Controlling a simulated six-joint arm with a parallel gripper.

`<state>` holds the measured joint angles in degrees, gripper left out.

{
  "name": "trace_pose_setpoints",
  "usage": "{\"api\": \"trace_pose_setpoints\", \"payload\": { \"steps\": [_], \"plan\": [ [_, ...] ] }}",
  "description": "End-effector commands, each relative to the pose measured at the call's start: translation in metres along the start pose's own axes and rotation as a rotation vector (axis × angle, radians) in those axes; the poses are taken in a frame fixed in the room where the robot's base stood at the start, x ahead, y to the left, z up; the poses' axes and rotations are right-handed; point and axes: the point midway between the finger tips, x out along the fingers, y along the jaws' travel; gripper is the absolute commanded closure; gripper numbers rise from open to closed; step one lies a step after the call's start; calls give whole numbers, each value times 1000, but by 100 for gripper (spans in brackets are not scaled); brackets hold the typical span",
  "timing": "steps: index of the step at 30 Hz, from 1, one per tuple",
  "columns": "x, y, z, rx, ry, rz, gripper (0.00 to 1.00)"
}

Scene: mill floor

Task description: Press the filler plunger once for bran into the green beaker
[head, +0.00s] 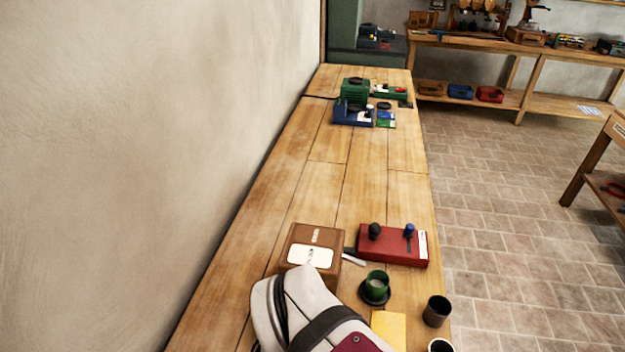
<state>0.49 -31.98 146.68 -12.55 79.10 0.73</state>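A green beaker (376,283) stands upright on a dark round base (375,299) on the wooden bench. Its inside shows pale grey, but I cannot tell what that is. Just behind it is a red box (393,253) with a black knob (375,231) and a blue knob (409,230) standing on top. A white label is on its right end, too small to read. I cannot tell for sure which part is the filler plunger, or which knob is for bran. My gripper does not show.
A brown box (301,240) with a white label stands left of the red box. A dark cup (436,311) and a yellow sheet (389,329) lie near the front. A green and blue machine (353,104) is far back. The mid-bench (350,180) is clear; a wall borders the left.

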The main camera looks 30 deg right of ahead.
Motion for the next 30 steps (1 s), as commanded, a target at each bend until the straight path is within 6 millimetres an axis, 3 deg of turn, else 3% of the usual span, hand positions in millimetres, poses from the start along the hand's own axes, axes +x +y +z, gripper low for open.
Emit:
{"api": "trace_pose_setpoints", "payload": {
  "steps": [1, 3, 30],
  "plan": [
    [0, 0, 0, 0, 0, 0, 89],
    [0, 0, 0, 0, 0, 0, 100],
    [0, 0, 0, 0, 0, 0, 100]
  ]
}}
